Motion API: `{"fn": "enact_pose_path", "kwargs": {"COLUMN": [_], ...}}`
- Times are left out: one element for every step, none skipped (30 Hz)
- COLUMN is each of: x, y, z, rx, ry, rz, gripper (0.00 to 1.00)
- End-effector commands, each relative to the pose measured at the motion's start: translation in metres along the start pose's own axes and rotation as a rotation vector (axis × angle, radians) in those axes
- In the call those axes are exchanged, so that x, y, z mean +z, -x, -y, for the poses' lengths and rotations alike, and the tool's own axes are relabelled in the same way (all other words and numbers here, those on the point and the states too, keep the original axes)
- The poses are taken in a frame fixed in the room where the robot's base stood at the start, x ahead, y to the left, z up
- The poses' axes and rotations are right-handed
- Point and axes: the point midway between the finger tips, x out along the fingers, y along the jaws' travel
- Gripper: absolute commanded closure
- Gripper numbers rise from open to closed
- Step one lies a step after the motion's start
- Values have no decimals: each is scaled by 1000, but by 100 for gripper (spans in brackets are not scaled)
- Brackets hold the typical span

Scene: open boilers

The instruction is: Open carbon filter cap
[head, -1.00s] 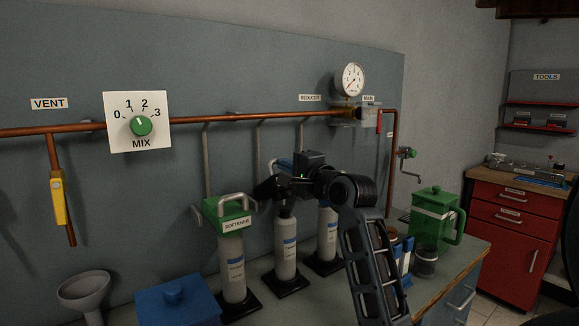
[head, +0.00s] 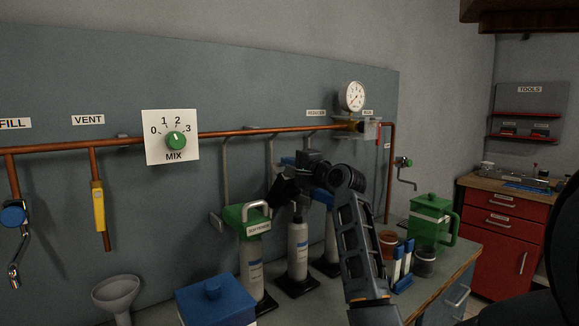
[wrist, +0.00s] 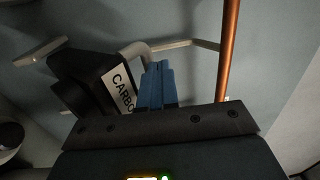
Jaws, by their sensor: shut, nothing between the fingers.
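The carbon filter cap is a black block with a white label reading "CARBO" (wrist: 92,80), partly cut off by my gripper in the wrist view. In the head view the dark cap (head: 284,192) looks tilted above the middle white filter bottle (head: 297,250), whose narrow neck shows below. My gripper (head: 288,161) is at the cap's upper right, with its blue fingers pointing toward the wall. In the wrist view the fingers (wrist: 155,86) are shut together and empty, just right of the label. Whether they touch the cap cannot be told.
The green softener cap (head: 247,218) stands close on the left, and a blue-capped filter (head: 326,200) on the right. A copper pipe (head: 250,132) runs along the wall above. A blue box (head: 215,303), funnel (head: 117,293) and green jug (head: 430,220) stand around the bench.

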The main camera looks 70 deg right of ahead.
Motion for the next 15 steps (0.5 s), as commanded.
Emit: {"fn": "enact_pose_path", "kwargs": {"x": [1,1,1,1,1,1,1,1,1,1,1,1,1,1,1], "y": [-2,-2,-2,-2,-2,-2,-2,-2,-2,-2,-2,-1,0,1,4], "z": [1,0,0,0,0,0,0,0,0,0,0,0,-1,-1,-1], "rx": [0,0,1,1,1,1,1,1,1,1,1,1,1,0,0], "ry": [0,0,0,0,0,0,0,0,0,0,0,0,0,0,0], "rz": [2,2,2,1,1,1,1,1,1,1,1,1,1,1,0], "gripper": [100,100,100,100,100,100,100,100,100,100,100,100,100,100,100]}}
